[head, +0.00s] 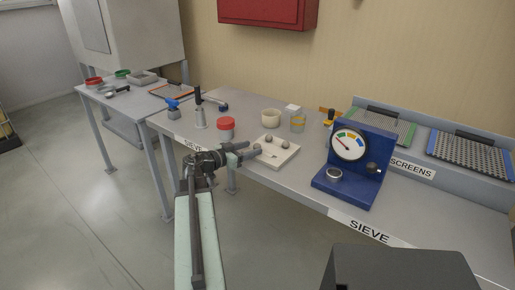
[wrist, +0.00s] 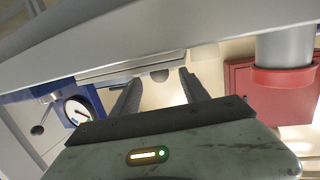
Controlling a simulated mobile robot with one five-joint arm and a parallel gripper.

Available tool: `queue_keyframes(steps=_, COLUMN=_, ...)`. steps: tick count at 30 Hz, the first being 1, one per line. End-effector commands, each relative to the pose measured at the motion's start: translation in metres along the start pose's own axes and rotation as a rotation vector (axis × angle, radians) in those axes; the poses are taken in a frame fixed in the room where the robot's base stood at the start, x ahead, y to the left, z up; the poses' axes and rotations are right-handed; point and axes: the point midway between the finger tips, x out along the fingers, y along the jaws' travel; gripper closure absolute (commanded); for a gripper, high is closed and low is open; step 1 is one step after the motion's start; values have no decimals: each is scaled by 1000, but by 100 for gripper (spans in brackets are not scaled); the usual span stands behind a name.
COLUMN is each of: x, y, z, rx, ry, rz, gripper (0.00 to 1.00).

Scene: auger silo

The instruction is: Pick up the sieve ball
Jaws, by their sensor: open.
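Two small grey balls, one a sieve ball (head: 268,138) and the other a like ball (head: 285,140), sit on a white tray (head: 285,155) on the bench. My gripper (head: 255,150) is open and empty at the tray's left edge, its fingers pointing toward the tray, short of the balls. In the wrist view, which looks upside down, a grey rounded shape, probably a ball (wrist: 160,75), shows between the fingertips and beyond them. It is partly cut off by the pale tray edge. I cannot tell which ball it is.
A blue dial gauge stand (head: 362,160) stands to the right. A cream cup (head: 271,118) and a glass jar (head: 297,121) are behind. Screens (head: 470,155) lean at the far right. A red wall box (head: 268,12) hangs above.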

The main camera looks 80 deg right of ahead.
Motion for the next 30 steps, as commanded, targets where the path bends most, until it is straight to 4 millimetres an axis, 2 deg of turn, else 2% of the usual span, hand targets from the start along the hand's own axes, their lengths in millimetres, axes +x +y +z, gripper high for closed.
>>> queue_keyframes(steps=1, x=11, y=-1, z=2, rx=1, ry=0, rz=3, gripper=47)
queue_keyframes(steps=3, x=17, y=0, z=1, rx=0, ry=0, rz=2, gripper=47)
queue_keyframes(steps=8, x=17, y=0, z=0, rx=0, ry=0, rz=0, gripper=47)
queue_keyframes(steps=9, x=16, y=0, z=0, rx=0, ry=0, rz=0, gripper=50)
queue_keyframes(steps=12, x=16, y=0, z=0, rx=0, ry=0, rz=0, gripper=78)
queue_keyframes(steps=15, x=17, y=0, z=0, rx=0, ry=0, rz=1, gripper=100)
queue_keyframes(steps=24, x=16, y=1, z=-2, rx=0, ry=0, rz=2, gripper=100)
queue_keyframes(steps=30, x=13, y=1, z=-25, rx=0, ry=0, rz=2, gripper=100)
